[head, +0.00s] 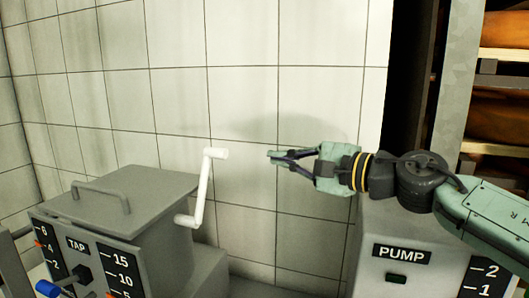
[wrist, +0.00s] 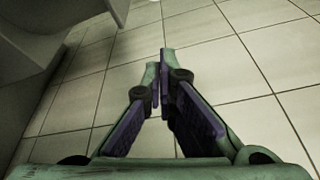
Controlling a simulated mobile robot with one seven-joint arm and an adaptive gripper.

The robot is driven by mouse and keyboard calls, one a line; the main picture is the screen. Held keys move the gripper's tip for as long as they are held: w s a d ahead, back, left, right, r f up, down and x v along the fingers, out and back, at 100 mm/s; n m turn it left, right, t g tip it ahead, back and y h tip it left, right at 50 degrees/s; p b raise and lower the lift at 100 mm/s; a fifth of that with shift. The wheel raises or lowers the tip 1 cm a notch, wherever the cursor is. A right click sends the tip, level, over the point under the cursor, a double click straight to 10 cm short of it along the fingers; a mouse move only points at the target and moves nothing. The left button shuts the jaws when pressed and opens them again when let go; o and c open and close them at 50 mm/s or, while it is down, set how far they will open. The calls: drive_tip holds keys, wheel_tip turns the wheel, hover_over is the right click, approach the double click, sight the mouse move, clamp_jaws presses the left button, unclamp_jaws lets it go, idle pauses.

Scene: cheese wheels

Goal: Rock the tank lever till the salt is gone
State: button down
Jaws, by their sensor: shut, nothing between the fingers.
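A white crank-shaped lever (head: 203,188) stands at the right side of a grey tank (head: 135,195) with a lidded top, in the head view. Its upper grip points to the right. My gripper (head: 270,156) is shut and empty, in the air to the right of the lever and apart from it, its fingertips pointing left. In the wrist view my gripper (wrist: 164,60) shows its fingertips together, with purple pads and nothing between them. The salt is not visible; the tank's lid covers its inside.
A grey box marked PUMP (head: 402,254) stands below my arm at the right. A tap panel (head: 78,246) with a black knob and scales is on the tank's front. Shelves with cheese wheels (head: 500,108) are at the far right. A tiled wall (head: 260,100) stands behind.

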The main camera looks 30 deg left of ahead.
drive_tip(key=s+a+p, duration=0.2)
drive_tip(key=a+p, duration=0.4)
drive_tip(key=a, duration=0.2)
drive_tip(key=shift+s+a+f+n, duration=0.2)
drive_tip(key=shift+s+a+n, duration=0.1)
drive_tip(key=shift+s+d+b, duration=0.1)
drive_tip(key=shift+d+b, duration=0.1)
drive_tip(key=shift+b, duration=0.2)
